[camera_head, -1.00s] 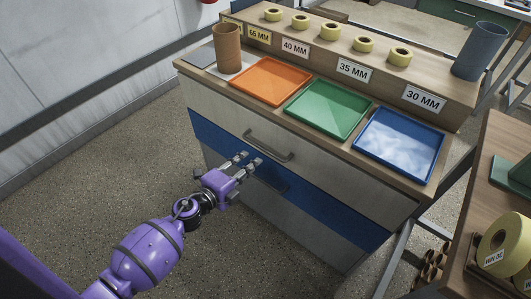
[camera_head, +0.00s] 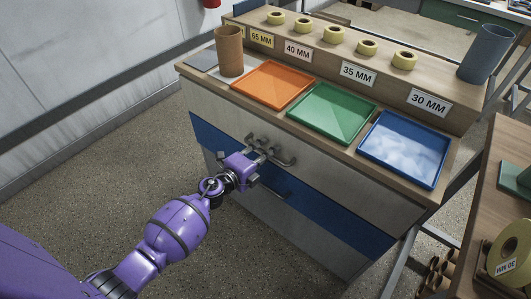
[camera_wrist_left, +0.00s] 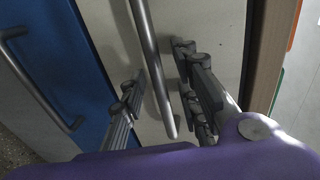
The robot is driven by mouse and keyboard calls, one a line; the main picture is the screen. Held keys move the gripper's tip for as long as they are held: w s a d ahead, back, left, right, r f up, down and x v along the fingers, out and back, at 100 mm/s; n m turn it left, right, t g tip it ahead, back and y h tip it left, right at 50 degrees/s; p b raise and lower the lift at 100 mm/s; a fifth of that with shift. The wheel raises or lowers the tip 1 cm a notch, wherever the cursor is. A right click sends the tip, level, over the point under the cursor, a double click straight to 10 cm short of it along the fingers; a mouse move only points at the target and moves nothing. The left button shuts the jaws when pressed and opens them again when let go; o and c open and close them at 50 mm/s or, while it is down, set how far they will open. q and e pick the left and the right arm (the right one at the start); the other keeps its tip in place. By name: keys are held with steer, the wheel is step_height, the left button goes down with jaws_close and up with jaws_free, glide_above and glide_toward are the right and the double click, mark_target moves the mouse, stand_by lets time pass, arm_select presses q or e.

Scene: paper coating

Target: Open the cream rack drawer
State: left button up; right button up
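The cream drawer (camera_head: 340,178) is the top drawer of the wooden-topped cabinet and looks shut. Its grey bar handle (camera_head: 284,160) is partly hidden by my left gripper (camera_head: 262,147), which is at the drawer front. In the left wrist view the cream front (camera_wrist_left: 215,30) fills the middle and the handle (camera_wrist_left: 153,65) runs between the fingers of my left gripper (camera_wrist_left: 163,90). The fingers are spread, one on each side of the bar, with gaps visible. My right gripper is not in view.
A blue drawer (camera_head: 335,220) with its own handle (camera_wrist_left: 40,90) lies just below. Orange (camera_head: 271,84), green (camera_head: 331,112) and blue (camera_head: 404,149) trays sit on the cabinet top, with a brown cylinder (camera_head: 229,50) at left. Open floor (camera_head: 80,210) lies in front.

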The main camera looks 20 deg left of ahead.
arm_select(q)
jaws_close()
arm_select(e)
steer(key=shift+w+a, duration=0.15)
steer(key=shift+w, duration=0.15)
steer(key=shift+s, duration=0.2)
arm_select(q)
steer(key=shift+s, duration=0.1)
steer(key=f+b+v, duration=0.1)
steer(key=f+v, duration=0.2)
steer(key=v, duration=1.2)
steer(key=s+f+v, duration=0.1)
steer(key=f+v, duration=0.2)
steer(key=v, duration=1.2)
steer(key=shift+s+a+f+b, duration=0.15)
steer(key=shift+s+a+b, duration=0.2)
steer(key=shift+s, duration=0.2)
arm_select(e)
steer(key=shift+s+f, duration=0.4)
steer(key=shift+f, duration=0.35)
